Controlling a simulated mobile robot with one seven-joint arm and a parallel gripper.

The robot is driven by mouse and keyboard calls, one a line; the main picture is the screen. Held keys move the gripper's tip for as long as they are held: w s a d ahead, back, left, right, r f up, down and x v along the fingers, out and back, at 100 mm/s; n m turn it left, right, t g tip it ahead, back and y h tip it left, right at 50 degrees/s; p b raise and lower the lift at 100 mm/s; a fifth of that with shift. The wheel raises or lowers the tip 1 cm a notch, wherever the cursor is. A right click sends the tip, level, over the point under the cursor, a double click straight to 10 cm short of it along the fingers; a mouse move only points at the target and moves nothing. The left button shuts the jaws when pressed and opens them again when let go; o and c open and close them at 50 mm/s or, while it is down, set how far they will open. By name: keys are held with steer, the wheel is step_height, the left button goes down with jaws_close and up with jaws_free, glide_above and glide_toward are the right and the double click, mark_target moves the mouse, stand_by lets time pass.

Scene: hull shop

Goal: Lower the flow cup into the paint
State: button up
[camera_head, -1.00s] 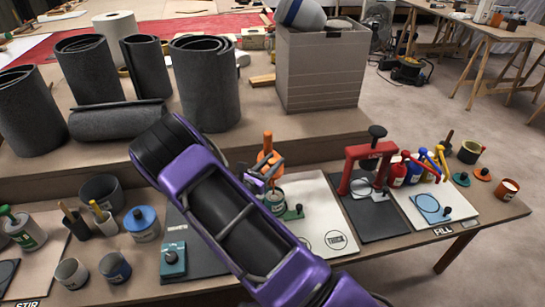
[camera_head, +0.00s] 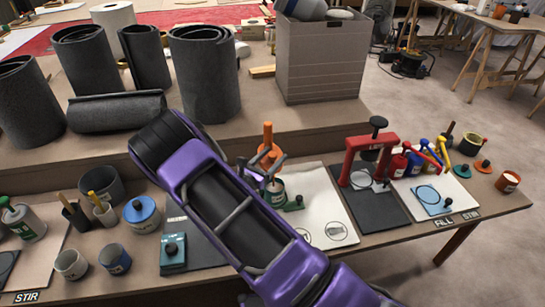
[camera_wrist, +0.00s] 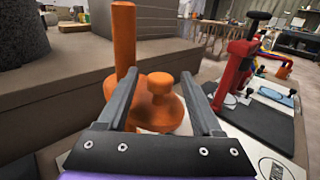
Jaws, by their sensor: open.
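An orange piece (camera_head: 267,153) with a tall post stands at the bench, behind my gripper in the head view. In the wrist view it is an orange post (camera_wrist: 124,45) beside a rounded orange body with a knob (camera_wrist: 160,83). I cannot tell whether this is the flow cup. My gripper (camera_wrist: 162,78) is open, its two fingers to either side of the knob in that view; contact is not clear. In the head view my gripper (camera_head: 262,177) is partly hidden by my arm.
Cups, cans and a blue-lidded tin (camera_head: 141,213) stand to the left. Dark rolls (camera_head: 204,75) and a grey bin (camera_head: 322,60) stand on the raised step behind. The white board (camera_head: 320,215) has free room.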

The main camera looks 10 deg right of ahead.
steer(key=v, duration=1.7)
steer(key=shift+p, duration=0.4)
steer(key=shift+a+r, duration=0.1)
steer(key=shift+r, duration=0.05)
